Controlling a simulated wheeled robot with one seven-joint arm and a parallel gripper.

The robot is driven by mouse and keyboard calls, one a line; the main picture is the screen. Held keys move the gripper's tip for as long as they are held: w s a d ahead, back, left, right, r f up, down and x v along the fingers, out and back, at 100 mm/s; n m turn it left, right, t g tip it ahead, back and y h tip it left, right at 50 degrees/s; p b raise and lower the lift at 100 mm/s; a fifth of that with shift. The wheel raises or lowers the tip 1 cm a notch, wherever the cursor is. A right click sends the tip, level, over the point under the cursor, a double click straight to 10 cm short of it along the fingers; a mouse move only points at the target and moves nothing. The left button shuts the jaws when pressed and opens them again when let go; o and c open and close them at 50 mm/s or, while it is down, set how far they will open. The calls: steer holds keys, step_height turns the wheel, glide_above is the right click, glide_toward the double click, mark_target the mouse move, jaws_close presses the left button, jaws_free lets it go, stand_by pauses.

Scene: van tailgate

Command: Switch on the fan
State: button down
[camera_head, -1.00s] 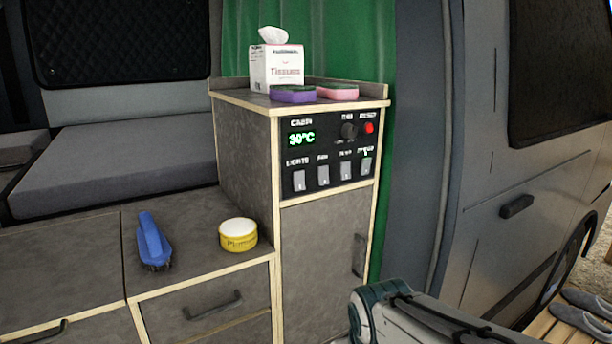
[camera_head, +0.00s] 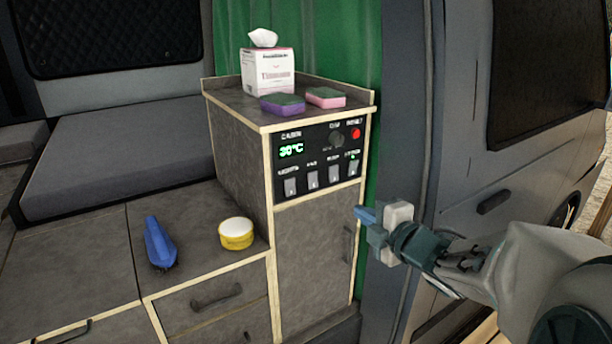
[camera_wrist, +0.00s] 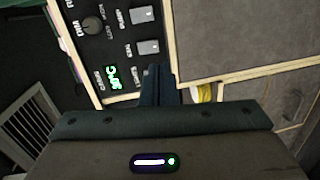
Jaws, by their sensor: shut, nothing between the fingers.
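The control panel (camera_head: 322,150) is on the upper front of the grey cabinet. Its lower row has several pale rocker switches; I take the second from the left as the fan switch (camera_head: 313,180), though its label is blurred.
The panel also has a green 30°C display (camera_head: 291,151), a dial (camera_head: 337,140) and a red button (camera_head: 356,133). A tissue box (camera_head: 268,72) and two sponges stand on top. A blue brush (camera_head: 158,243) and a yellow tin (camera_head: 236,234) sit on the lower counter.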

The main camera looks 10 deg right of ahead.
steer(key=n+y, duration=0.1)
steer(key=p, duration=0.4)
glide_toward(313, 184)
steer(key=x, duration=0.7)
steer(key=shift+d+f, duration=0.15)
steer(key=shift+f, duration=0.2)
steer(key=shift+f+n+b, duration=0.1)
steer(key=shift+n+b, duration=0.2)
steer(key=shift+b, duration=0.25)
steer(key=shift+f+b, duration=0.25)
steer(key=shift+b, duration=0.75)
steer(key=shift+w+t+y+b, duration=0.15)
steer(key=shift+t+y+b, duration=0.25)
steer(key=shift+b, duration=0.7)
steer(key=t+b, duration=0.1)
steer(key=b, duration=0.7)
steer(key=shift+w+t+y, duration=0.1)
steer(key=shift+t+y, duration=0.3)
steer(key=shift+a+r+b, duration=0.25)
steer(key=shift+r+b, duration=0.05)
steer(key=shift+b, duration=0.2)
